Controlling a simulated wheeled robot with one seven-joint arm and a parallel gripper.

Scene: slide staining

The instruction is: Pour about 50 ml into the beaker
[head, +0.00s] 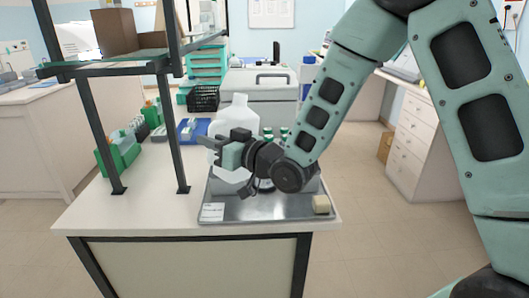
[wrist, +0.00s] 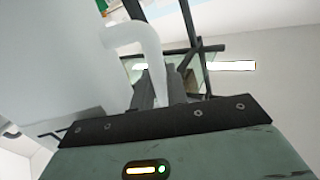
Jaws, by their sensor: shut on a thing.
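A white plastic jug (head: 238,115) stands out behind my gripper (head: 222,143) in the head view, looking roughly upright with its neck at the top. In the wrist view the jug (wrist: 50,60) fills the left side, and its curved handle (wrist: 150,42) passes down between the fingers of my gripper (wrist: 158,88). My gripper is shut on the handle. The jug is over or on the grey metal tray (head: 245,210); I cannot tell whether its base touches. I cannot make out the beaker; my gripper and wrist hide part of the tray.
Green-capped bottles (head: 270,131) stand behind my wrist. The white bench top (head: 135,215) is clear at front left.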

